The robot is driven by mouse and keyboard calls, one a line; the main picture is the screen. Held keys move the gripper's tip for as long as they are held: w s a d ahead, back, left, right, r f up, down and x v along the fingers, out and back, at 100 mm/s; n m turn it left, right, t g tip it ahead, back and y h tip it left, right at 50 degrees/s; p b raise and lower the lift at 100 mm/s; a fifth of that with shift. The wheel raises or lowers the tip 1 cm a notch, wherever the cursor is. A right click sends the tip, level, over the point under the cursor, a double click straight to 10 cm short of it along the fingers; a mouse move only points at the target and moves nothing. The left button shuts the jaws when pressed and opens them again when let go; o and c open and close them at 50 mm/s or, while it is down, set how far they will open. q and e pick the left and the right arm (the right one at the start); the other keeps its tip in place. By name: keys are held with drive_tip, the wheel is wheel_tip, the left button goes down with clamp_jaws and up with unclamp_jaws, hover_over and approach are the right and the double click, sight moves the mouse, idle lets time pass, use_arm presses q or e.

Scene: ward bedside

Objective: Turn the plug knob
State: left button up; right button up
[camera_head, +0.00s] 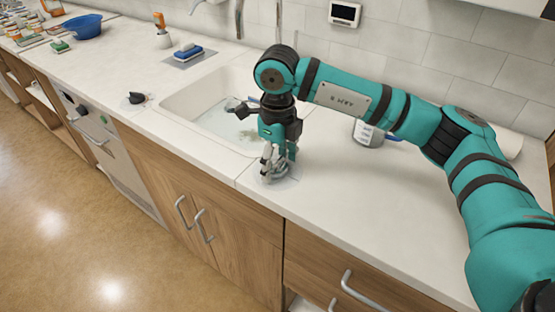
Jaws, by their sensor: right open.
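The plug knob (275,178) appears as a small pale metallic round piece on the white counter, by the front right corner of the sink. My right gripper (276,163) comes down over it from above, with its fingers pointing down around or just above the knob. The fingers hide most of the knob, and I cannot tell whether they touch it. The right gripper is open. My left gripper is not in view.
The white sink (170,112) is left of the gripper, with some water inside. A grey container (368,133) stands behind my right arm. A small black object (136,98), a blue sponge (187,51) and a blue bowl (82,26) are further left.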

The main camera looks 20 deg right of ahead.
sight(278, 161)
wheel_tip(278, 161, up, 12)
idle(0.5)
